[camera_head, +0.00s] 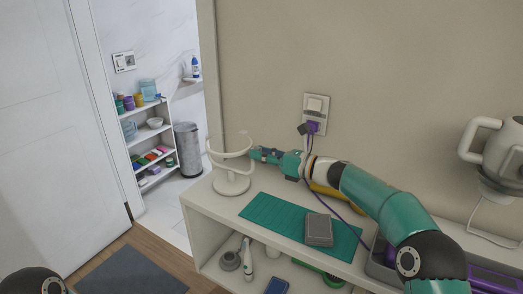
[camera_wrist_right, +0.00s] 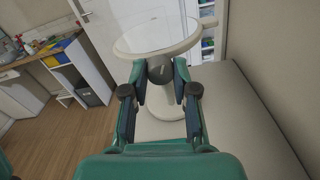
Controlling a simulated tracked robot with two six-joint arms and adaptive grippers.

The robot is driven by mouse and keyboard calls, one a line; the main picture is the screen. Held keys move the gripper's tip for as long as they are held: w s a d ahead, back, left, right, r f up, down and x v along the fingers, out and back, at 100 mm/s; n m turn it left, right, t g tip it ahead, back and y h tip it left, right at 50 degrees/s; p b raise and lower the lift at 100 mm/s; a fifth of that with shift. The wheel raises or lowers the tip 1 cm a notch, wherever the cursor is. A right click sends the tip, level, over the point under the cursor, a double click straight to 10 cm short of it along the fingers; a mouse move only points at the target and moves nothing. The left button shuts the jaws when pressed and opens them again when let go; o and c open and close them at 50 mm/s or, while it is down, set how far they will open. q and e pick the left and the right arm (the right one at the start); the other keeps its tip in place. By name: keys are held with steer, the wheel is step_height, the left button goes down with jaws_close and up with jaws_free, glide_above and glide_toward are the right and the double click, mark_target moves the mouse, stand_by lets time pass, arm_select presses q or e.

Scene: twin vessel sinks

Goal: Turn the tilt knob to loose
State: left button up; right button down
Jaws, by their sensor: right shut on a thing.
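A white round mirror on a stand (camera_head: 232,183) stands at the left end of the shelf unit's top. In the right wrist view its pale disc (camera_wrist_right: 156,32) is tilted, above a white post and base. A dark grey tilt knob (camera_wrist_right: 160,73) sits just below the disc, between my fingertips. My right gripper (camera_head: 254,154) reaches the mirror from the right; in the right wrist view the gripper (camera_wrist_right: 160,82) is shut on the knob, one finger on each side. The knob's markings cannot be read. My left gripper is not in view.
A green mat (camera_head: 275,222) with a grey box (camera_head: 319,230) lies right of the stand. A wall outlet (camera_head: 315,112) with purple plug and cord is behind my right arm. A white kettle-like vessel (camera_head: 500,147) is at far right. An open doorway is at left.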

steer(key=shift+r+m+p, duration=0.1)
steer(key=shift+m+p, duration=0.6)
steer(key=shift+m, duration=0.5)
steer(key=c, duration=0.9)
jaws_free()
steer(key=shift+d, duration=0.15)
steer(key=v, duration=1.1)
steer(key=shift+s+d, duration=0.15)
steer(key=shift+d, duration=0.2)
